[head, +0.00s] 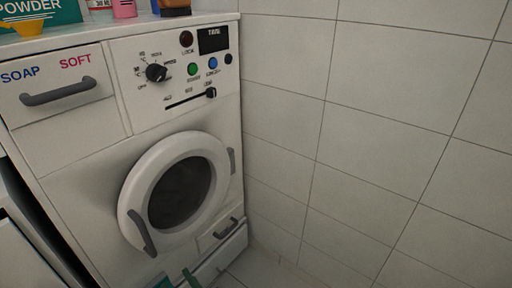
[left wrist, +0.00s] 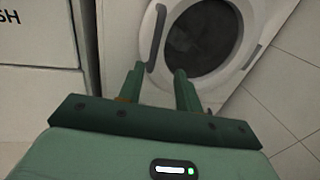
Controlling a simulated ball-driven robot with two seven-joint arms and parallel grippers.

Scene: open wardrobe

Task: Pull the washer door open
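The white washer (head: 75,165) stands at the left of the head view. Its round door (head: 135,185) with dark glass looks closed against the front. A grey curved door handle (head: 141,233) is on the door's lower left rim. My left gripper (head: 178,279) shows only as green tips at the bottom edge of the head view, below the door. In the left wrist view its two green fingers (left wrist: 160,72) are apart and empty. The handle's lower end (left wrist: 152,62) appears just beyond the fingertips, between them in the picture. My right gripper is not in view.
A soap drawer (head: 60,90) and control panel (head: 180,70) are above the door. A lower flap (head: 220,232) is at the bottom right. A tiled wall (head: 380,120) stands close on the right. Bottles and a powder box (head: 40,12) sit on top.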

